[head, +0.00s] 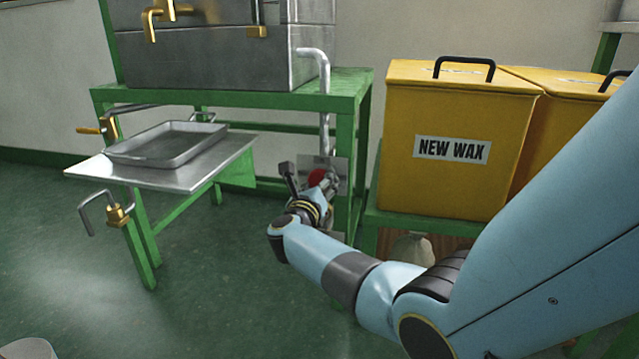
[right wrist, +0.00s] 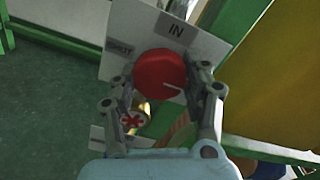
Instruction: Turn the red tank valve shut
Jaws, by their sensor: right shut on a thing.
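The red valve knob (right wrist: 160,75) fills the middle of the right wrist view, a round red disc with a short white line on its face. It is mounted on a pale plate (right wrist: 205,47) marked "IN" above and a partly hidden label at left that looks like "SHUT". The white line points right and slightly down. In the head view the knob (head: 317,178) shows small below the pipe. My right gripper (right wrist: 165,84) is shut on the knob, one finger on each side of it. In the head view it (head: 312,186) partly hides the knob. My left gripper is not in view.
A green stand (head: 350,140) holds the metal tank (head: 210,60), with a white pipe (head: 324,90) running down toward the plate. Yellow wax bins (head: 440,185) stand close at right. A tray (head: 165,150) sits on a low shelf at left. A smaller red handle (right wrist: 133,120) is below the knob.

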